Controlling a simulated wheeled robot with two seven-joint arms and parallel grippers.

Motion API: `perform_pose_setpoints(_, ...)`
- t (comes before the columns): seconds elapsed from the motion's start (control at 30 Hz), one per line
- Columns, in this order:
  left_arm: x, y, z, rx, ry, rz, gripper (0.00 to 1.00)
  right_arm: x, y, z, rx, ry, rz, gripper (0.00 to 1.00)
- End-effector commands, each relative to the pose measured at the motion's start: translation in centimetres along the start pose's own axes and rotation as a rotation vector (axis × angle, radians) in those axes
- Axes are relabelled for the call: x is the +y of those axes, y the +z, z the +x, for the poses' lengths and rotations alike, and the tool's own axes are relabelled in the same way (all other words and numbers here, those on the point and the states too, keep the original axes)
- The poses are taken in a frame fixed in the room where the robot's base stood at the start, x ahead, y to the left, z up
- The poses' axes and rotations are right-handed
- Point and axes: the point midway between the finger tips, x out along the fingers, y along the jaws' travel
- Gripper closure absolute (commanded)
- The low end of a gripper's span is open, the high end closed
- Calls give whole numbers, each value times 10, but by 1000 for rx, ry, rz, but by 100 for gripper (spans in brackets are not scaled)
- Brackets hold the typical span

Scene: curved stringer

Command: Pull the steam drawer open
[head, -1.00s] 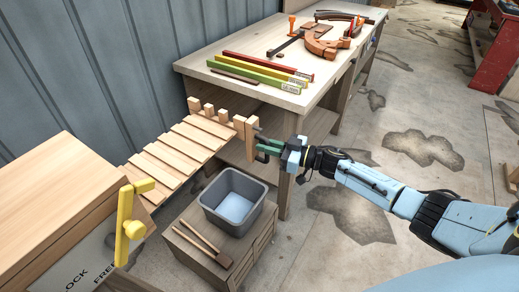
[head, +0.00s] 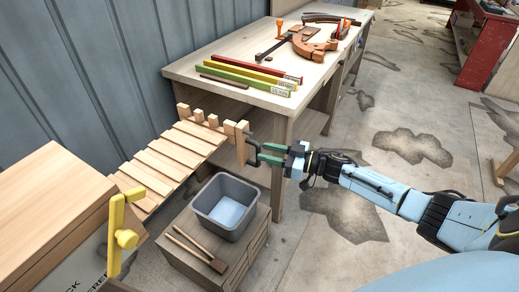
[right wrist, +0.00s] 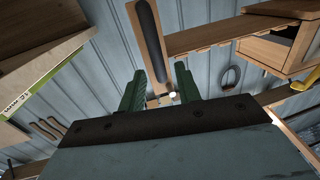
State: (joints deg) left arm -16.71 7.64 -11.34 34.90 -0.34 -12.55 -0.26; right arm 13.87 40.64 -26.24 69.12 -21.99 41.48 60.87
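The steam drawer is a slatted wooden tray (head: 172,152) reaching out from the large wooden box at the left in the head view. Its right end has an upright wooden front (head: 241,143) with a dark handle (head: 252,150). The dark handle also shows in the right wrist view (right wrist: 149,40), ahead of the fingers. My right gripper (head: 268,154) is just to the right of the handle, its green fingers pointing at it. In the right wrist view its fingers (right wrist: 160,90) stand apart with a gap between them; I see no firm hold. My left gripper is out of view.
A grey bin (head: 226,206) and a wooden mallet (head: 200,247) sit on a low cabinet below the drawer. A workbench (head: 200,72) with coloured bars and clamps stands behind. The wooden box (head: 50,205) carries a yellow latch (head: 118,235). Floor at the right is open.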

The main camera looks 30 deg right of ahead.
Motion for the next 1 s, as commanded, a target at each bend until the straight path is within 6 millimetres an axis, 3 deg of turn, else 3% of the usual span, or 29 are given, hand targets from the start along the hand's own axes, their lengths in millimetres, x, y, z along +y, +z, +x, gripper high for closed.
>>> perform_pose_setpoints(0.2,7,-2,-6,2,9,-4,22,0,0,-53,-5,0,-1,67)
perform_pose_setpoints(0.4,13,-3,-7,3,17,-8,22,0,0,-85,-2,-1,1,67)
perform_pose_setpoints(0.6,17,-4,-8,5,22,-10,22,0,0,-97,0,-1,-1,67)
perform_pose_setpoints(1.0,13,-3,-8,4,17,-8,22,0,0,-98,1,-1,-1,67)
